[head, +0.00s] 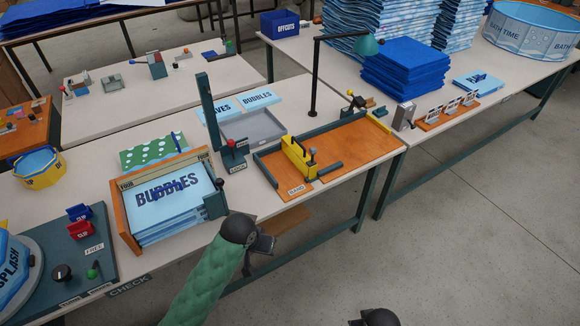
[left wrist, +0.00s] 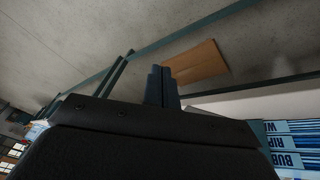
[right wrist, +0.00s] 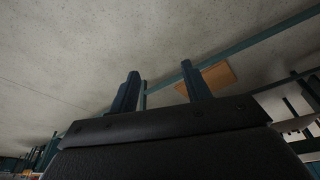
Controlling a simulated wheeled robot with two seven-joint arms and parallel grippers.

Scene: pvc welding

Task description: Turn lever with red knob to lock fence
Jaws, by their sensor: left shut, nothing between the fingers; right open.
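A small red knob (head: 231,143) sits on a dark teal block beside the tall teal post, near the middle of the table in the head view. A yellow fence (head: 298,158) stands on the orange board, with a small dark-knobbed lever (head: 312,152) at its right side. Whether the fence is locked cannot be told. My left gripper (head: 264,246) is off the table's front edge, apart from both, and its fingers (left wrist: 162,86) are together with nothing between them. My right gripper (right wrist: 159,88) is open and empty; only a dark part of its arm shows in the head view.
A wooden tray (head: 124,211) of blue BUBBLES sheets stands left of the post. A lamp (head: 316,75) rises behind the orange board (head: 362,146). Floor is clear in front of the table.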

